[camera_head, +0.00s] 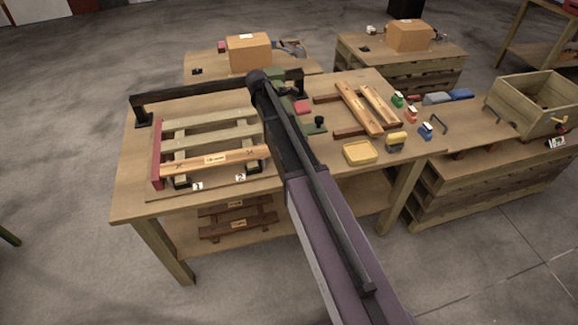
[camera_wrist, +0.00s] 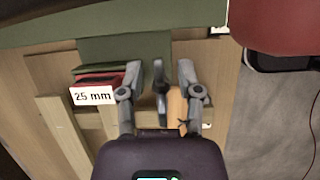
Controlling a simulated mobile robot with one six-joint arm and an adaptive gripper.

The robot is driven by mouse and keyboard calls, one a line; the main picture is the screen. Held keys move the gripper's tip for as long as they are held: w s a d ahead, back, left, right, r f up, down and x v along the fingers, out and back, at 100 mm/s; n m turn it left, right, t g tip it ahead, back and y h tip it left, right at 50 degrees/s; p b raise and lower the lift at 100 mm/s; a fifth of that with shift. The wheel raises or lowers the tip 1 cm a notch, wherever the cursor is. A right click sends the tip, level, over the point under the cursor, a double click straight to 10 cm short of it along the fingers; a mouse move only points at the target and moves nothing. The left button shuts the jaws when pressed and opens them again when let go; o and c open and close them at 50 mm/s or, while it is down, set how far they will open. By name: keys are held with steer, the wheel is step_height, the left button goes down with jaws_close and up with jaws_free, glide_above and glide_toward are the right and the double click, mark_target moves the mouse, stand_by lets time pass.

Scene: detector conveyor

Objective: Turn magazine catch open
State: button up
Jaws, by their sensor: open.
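In the wrist view my gripper (camera_wrist: 158,78) is open, with one grey finger on each side of a dark upright lever or knob (camera_wrist: 160,76). This part stands before a green plate (camera_wrist: 125,48) and looks like the magazine catch, though I cannot be sure. I see no clear contact between the fingers and it. A red block labelled "25 mm" (camera_wrist: 95,88) lies left of the fingers. In the head view my arm hides the gripper; a green plate with a black knob (camera_head: 318,122) shows right of the arm.
The workbench (camera_head: 135,185) carries a slatted wooden frame (camera_head: 215,160) at left, long wooden boards (camera_head: 358,108) at right, a yellow tray (camera_head: 360,152) and several small coloured items. A black rail (camera_head: 190,95) runs along the back left. Side tables hold cardboard boxes (camera_head: 249,52) and a wooden crate (camera_head: 530,105).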

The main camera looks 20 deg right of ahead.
steer(key=m, duration=0.1)
steer(key=m+g, duration=0.1)
steer(key=m, duration=0.2)
steer(key=shift+s+m+g+y, duration=0.3)
steer(key=shift+m+g, duration=0.1)
steer(key=m, duration=0.1)
steer(key=m+g, duration=0.1)
steer(key=m, duration=0.1)
steer(key=m+y, duration=0.1)
steer(key=shift+s+a+m+g, duration=0.25)
steer(key=shift+m+g, duration=0.05)
steer(key=shift+m, duration=0.1)
steer(key=p+v, duration=1.3)
steer(key=v, duration=0.1)
steer(key=s+f+m+t+y+b, duration=0.1)
steer(key=s+f+m+b, duration=0.3)
steer(key=s, duration=1.1)
steer(key=s+f+m+t+y+b, duration=0.2)
steer(key=s+f+m+b, duration=0.2)
steer(key=s+f+b, duration=0.5)
steer(key=shift+s+d+f+t, duration=0.3)
steer(key=shift+s+f, duration=0.45)
steer(key=shift+s, duration=2.7)
